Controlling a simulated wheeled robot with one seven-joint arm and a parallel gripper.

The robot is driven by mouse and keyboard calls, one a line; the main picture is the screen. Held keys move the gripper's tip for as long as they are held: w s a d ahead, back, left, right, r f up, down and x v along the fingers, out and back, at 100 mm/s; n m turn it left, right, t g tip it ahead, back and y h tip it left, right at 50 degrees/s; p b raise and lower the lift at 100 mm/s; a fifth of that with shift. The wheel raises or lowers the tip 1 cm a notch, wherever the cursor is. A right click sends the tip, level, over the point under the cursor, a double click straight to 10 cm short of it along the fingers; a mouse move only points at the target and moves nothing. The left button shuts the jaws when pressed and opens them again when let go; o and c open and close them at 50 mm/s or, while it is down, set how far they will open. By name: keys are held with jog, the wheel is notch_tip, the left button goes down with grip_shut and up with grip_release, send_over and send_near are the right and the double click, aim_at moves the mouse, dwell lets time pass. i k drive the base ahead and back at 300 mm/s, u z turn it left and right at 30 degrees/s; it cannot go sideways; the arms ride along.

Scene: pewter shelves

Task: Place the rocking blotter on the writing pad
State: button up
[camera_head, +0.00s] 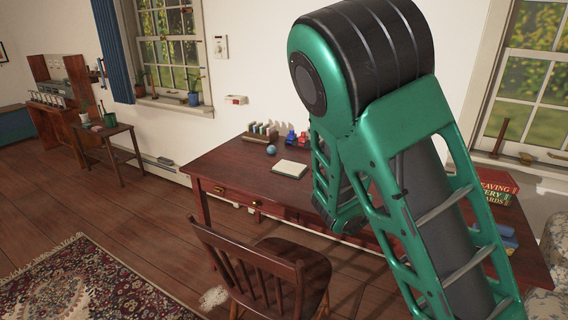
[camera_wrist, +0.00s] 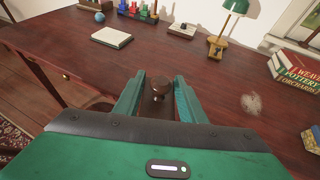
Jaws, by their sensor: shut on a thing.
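My gripper (camera_wrist: 157,92) shows in the wrist view, its two green fingers on either side of a dark brown wooden knob, which I take to be the handle of the rocking blotter (camera_wrist: 158,84). It is shut on that knob. The rest of the blotter is hidden below the knob and by my gripper. The writing pad (camera_wrist: 111,37), a pale flat block with a dark edge, lies on the desk ahead and to the left of my gripper. Its top is bare. The pad also shows in the head view (camera_head: 290,168), left of my arm, which hides my gripper there.
The dark red desk (camera_wrist: 60,50) has clear surface around the pad. At its back are a blue ball (camera_wrist: 100,17), coloured bottles (camera_wrist: 133,9) and a green lamp (camera_wrist: 218,45). A wooden chair (camera_head: 245,265) stands at the front.

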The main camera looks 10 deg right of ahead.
aim_at(290, 166)
jog(key=u, duration=0.4)
jog(key=i, duration=0.85)
jog(key=u, duration=0.6)
